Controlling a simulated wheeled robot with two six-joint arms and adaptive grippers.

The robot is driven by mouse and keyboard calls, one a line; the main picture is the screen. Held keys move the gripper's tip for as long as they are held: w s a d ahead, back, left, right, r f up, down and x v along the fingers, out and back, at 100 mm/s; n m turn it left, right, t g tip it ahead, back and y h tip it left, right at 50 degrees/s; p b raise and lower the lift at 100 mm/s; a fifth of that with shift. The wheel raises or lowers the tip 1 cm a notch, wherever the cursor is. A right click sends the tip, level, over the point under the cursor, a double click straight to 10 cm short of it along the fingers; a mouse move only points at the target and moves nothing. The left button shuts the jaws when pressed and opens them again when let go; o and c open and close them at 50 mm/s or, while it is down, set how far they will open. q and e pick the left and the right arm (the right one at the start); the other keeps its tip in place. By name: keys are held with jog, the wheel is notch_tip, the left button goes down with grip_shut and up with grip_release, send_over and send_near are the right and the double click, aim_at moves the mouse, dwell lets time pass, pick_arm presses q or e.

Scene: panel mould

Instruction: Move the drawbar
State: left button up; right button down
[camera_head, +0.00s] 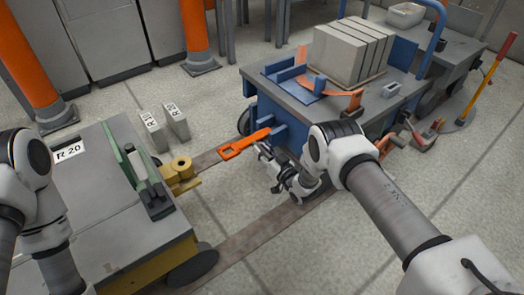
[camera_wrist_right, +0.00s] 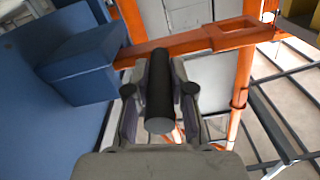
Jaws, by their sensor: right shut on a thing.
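The orange drawbar (camera_head: 246,143) sticks out from the blue cart (camera_head: 330,75) towards the left, its rectangular eye at the free end. In the right wrist view the drawbar (camera_wrist_right: 185,42) runs from a blue block to the eye at upper right. My right gripper (camera_head: 263,151) is shut on a dark round grip (camera_wrist_right: 159,95) that stands out from the drawbar. The yellow coupling (camera_head: 181,172) on the grey cart (camera_head: 95,205) lies left of the eye, with a gap between them. My left arm shows at the left edge; its gripper is out of view.
The blue cart carries grey slabs (camera_head: 350,50). Two small grey blocks (camera_head: 177,121) stand on the floor behind the coupling. Orange posts (camera_head: 195,30) rise at the back. Floor between the carts is open, with brown strips (camera_head: 265,232) along it.

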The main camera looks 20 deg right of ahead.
jog(key=shift+r+m, duration=0.3)
jog(key=shift+r, duration=0.05)
jog(key=r+m+p, duration=0.2)
jog(key=m, duration=0.1)
jog(key=shift+w+d+r, duration=0.2)
jog(key=shift+d, duration=0.1)
jog(key=w+d+r+m, duration=0.2)
jog(key=d+r+m, duration=0.2)
jog(key=m, duration=1)
jog(key=d, duration=0.3)
jog(key=shift+w+r+m, duration=0.15)
jog(key=shift+w+m, duration=0.05)
jog(key=shift+m, duration=0.1)
jog(key=c, duration=1)
grip_release()
